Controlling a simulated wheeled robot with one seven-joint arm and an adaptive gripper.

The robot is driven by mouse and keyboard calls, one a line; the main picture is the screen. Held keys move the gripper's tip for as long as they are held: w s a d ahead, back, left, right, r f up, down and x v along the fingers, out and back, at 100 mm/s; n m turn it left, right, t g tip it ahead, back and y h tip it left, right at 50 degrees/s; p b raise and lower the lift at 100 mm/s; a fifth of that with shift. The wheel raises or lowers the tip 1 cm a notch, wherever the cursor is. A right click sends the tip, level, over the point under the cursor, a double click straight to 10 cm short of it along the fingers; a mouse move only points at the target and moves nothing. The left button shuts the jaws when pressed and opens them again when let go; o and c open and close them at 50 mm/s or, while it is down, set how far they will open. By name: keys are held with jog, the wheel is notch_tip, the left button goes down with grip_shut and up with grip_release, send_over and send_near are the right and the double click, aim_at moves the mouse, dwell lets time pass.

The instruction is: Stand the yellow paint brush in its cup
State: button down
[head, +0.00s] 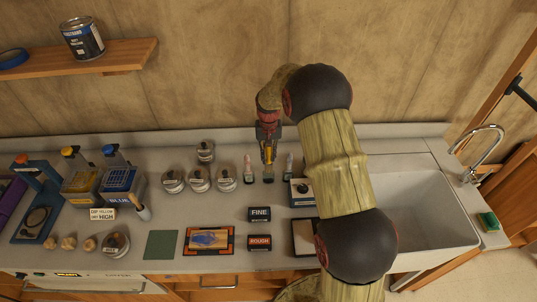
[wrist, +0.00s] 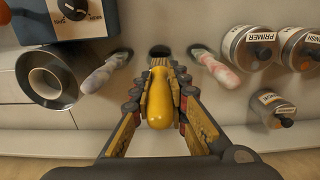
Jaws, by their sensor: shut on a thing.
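My gripper (head: 268,140) is shut on the yellow paint brush (head: 269,154), near the back of the counter. In the wrist view the brush's thick yellow handle (wrist: 160,105) lies between the two fingers (wrist: 160,92). Its far end points at a dark round cup opening (wrist: 160,50). In the head view a small dark cup (head: 268,175) shows below the brush. The brush looks roughly upright there. I cannot tell whether its lower end is inside the cup or just above it.
A pink-and-white brush (head: 248,165) stands close on the left, a pale grey brush (head: 289,165) close on the right. Several lidded tins (head: 227,178) are left of them. A blue-and-white box (head: 302,192) is at right, before the sink (head: 420,205). A backsplash runs behind.

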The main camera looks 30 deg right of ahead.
aim_at(268, 162)
jog(key=shift+f+b, duration=1.15)
jog(key=shift+f, duration=1.35)
jog(key=c, duration=1.7)
grip_release()
jog(key=shift+o, duration=0.2)
notch_tip(268, 162, up, 12)
